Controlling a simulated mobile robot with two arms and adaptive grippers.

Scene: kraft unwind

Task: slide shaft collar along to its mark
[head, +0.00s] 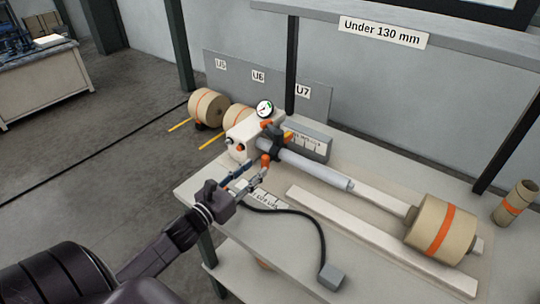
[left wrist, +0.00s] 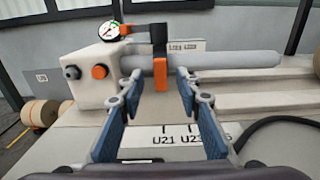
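The shaft (head: 318,172) is a grey bar running from a white housing (head: 242,133) toward the right. The shaft collar (head: 271,143) is a dark block around the shaft near the housing. An orange lever (left wrist: 161,74) hangs from the collar's near side. My left gripper (head: 258,168) is open at the near side of the collar. In the left wrist view its fingers (left wrist: 160,82) stand on either side of the lever, with gaps to it. I cannot make out a mark on the shaft. My right gripper is not in view.
A white labelled strip (left wrist: 165,139) lies below the fingers. A black cable runs to a grey box (head: 331,277). A gauge (head: 265,109) stands above the housing. A kraft roll (head: 440,230) sits at the right. The shaft right of the collar looks clear.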

